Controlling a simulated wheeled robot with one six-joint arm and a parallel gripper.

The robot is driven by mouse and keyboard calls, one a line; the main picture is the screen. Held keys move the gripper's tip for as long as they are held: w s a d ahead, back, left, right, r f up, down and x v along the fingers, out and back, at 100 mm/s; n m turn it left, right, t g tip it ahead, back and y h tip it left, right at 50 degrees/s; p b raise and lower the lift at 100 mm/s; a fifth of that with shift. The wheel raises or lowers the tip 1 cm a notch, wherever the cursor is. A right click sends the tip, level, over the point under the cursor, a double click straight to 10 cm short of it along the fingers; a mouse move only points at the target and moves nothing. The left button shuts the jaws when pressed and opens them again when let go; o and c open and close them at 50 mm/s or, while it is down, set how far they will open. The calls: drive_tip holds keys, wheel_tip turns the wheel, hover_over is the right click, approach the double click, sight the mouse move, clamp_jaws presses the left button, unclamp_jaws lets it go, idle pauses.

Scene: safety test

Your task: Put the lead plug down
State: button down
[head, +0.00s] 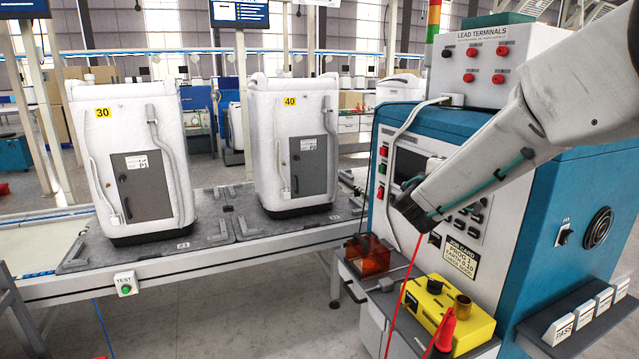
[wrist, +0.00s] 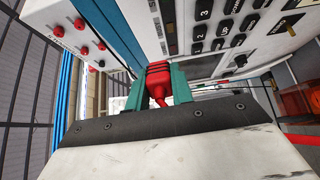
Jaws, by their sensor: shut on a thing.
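My gripper (head: 411,214) is in front of the keypad side of the blue and white tester (head: 465,125). In the wrist view its two teal jaws are shut on the red lead plug (wrist: 158,84). In the head view the plug is mostly hidden by the gripper. A red lead (head: 403,295) hangs from near the gripper down past the front shelf. The lead terminals panel (head: 487,62), with red and black terminals, is on top of the tester; it also shows at the upper left of the wrist view (wrist: 85,35).
A yellow box (head: 435,312) with a red clip (head: 446,331) stands on the shelf below, beside an orange clear box (head: 367,257). Two white appliances, marked 30 (head: 130,150) and 40 (head: 293,140), stand on the conveyor (head: 75,283). PASS tags (head: 558,330) line a right-hand ledge.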

drive_tip(key=s+a+f+n+t+y, duration=0.1)
drive_tip(key=s+f+n+y, duration=0.1)
drive_tip(key=f+n, duration=0.8)
drive_tip(key=s+a+f+n+t+y, duration=0.1)
drive_tip(key=s+a+f+n+y, duration=0.1)
drive_tip(key=f+n, duration=0.8)
drive_tip(key=shift+f+n+y, duration=0.25)
drive_tip(key=shift+n+y, duration=0.05)
drive_tip(key=shift+n, duration=0.3)
drive_tip(key=shift+a, duration=0.15)
